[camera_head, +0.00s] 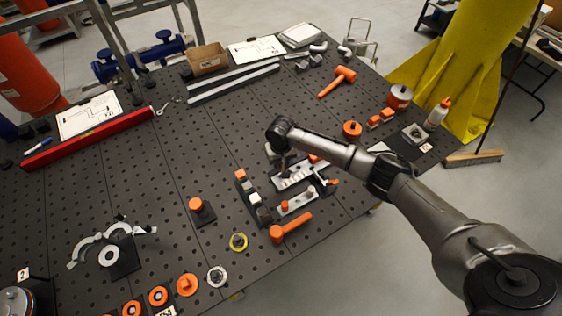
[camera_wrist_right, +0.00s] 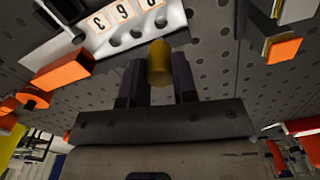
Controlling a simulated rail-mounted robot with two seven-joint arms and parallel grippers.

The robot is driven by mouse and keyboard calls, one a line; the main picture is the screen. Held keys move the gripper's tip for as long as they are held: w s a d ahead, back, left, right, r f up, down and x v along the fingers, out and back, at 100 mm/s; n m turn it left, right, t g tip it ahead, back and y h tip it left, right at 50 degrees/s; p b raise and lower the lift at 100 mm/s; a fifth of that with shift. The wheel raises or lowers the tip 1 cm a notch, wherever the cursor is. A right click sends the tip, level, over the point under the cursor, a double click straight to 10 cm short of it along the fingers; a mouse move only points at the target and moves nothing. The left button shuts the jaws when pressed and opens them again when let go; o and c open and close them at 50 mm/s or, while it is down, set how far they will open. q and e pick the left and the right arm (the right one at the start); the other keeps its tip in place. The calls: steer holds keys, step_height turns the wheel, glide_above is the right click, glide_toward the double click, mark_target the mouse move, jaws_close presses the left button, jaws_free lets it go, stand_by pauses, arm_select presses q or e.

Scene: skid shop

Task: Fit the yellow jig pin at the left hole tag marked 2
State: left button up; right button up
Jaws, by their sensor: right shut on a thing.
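My right gripper (camera_wrist_right: 159,78) is shut on the yellow jig pin (camera_wrist_right: 159,58), which stands out between its two dark fingers in the right wrist view. Beyond it is a pale jig plate (camera_wrist_right: 65,35) with a row of dark holes and orange-edged number tags (camera_wrist_right: 124,12). The digits are upside down and partly cut off, so I cannot surely read a 2. The pin appears apart from the holes, though its height is unclear. In the head view the plate (camera_head: 297,178) lies under my right wrist, whose arm hides the gripper and pin. My left gripper is not in view.
Blocks with orange parts (camera_head: 248,190) stand left of the plate, and a second fixture (camera_head: 296,201) lies in front.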

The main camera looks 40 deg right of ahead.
mark_target(281, 168)
step_height(281, 168, down, 2)
steer(key=shift+f+b, duration=0.2)
steer(key=shift+b, duration=1)
steer(key=shift+r+p, duration=0.25)
steer(key=shift+p, duration=0.05)
steer(key=shift+f, duration=0.35)
steer(key=shift+p, duration=0.35)
steer(key=shift+f, duration=0.15)
steer(key=shift+f, duration=0.6)
steer(key=shift+f, duration=0.8)
